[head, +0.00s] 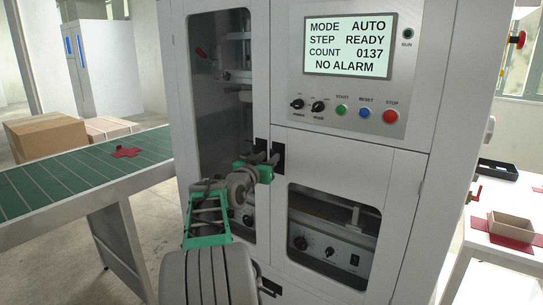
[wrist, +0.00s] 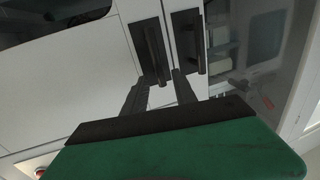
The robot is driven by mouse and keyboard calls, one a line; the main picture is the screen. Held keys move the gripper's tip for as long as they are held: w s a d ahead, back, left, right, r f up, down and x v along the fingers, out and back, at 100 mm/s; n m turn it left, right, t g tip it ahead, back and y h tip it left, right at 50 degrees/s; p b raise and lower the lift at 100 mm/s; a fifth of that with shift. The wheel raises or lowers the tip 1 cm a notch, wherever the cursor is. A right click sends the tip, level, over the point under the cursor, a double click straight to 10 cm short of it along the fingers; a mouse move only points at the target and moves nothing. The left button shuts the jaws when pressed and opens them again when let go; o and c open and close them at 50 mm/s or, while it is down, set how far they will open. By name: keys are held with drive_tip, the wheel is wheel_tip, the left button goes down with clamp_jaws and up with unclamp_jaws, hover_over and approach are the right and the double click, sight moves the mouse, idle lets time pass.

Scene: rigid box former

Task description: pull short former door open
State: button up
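The short former door (head: 345,185) is the lower right white door with a dark window, and it looks shut. Its dark upright handle (wrist: 150,50) is at the door's upper left corner. The tall door's handle (wrist: 188,40) stands close beside it. My gripper (head: 268,161) is at these handles and partly hides them in the head view. In the wrist view its two dark fingers (wrist: 160,78) are apart, with the short door's handle between or just ahead of the tips. I cannot tell whether they touch it.
The tall glazed door (head: 222,110) is left of the short door and looks shut. A control panel (head: 345,70) is above. A green conveyor (head: 70,178) runs at left, and a white side table (head: 505,248) with a box (head: 511,229) stands at right.

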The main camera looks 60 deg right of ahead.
sight(271, 154)
drive_tip(key=d, duration=0.3)
drive_tip(key=shift+w+d, duration=0.15)
drive_tip(key=shift+d, duration=0.2)
clamp_jaws()
drive_tip(key=shift+w+a+r, duration=0.1)
drive_tip(key=shift+w, duration=0.05)
idle(1.0)
